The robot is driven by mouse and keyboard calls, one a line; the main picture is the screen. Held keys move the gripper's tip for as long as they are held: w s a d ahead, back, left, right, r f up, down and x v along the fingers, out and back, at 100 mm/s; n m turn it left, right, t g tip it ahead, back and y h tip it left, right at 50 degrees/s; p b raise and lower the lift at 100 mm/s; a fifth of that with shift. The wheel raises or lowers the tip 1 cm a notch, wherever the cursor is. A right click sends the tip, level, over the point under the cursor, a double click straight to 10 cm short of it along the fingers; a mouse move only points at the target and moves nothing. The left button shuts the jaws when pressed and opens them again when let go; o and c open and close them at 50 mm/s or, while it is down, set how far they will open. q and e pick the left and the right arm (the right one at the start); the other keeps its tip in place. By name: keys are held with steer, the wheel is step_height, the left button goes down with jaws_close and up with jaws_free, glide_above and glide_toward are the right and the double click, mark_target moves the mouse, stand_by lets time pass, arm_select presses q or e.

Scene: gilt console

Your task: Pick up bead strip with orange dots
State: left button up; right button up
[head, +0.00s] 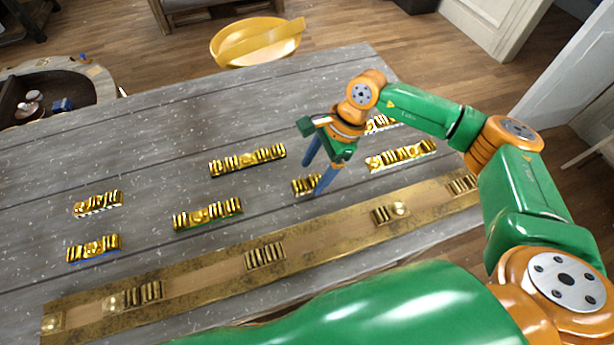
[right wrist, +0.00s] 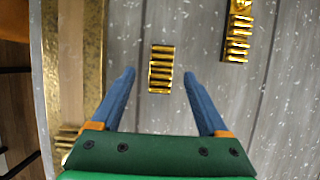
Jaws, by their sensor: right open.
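A short gold ribbed strip (head: 299,187) lies on the grey table under my right gripper (head: 312,178). In the right wrist view this strip (right wrist: 161,69) shows between the two blue fingertips, with a gap on each side. The fingers are open and empty; whether they are down at strip height is hard to tell. No orange dots can be made out on any strip, so I cannot tell by its dots which strip is the named one. My left gripper is not in view.
Longer gold strips lie around it: a dark-edged one (head: 248,160), a green-edged one (head: 208,213), a pale-edged one (head: 400,155), and several others. A long brass-coloured board (head: 205,273) with ribbed pieces runs along the near edge. A yellow chair (head: 256,42) stands beyond the table.

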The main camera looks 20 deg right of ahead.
mark_target(308, 184)
steer(key=x, duration=0.2)
steer(key=shift+w+a+f, duration=0.15)
steer(key=shift+f, duration=0.1)
jaws_close()
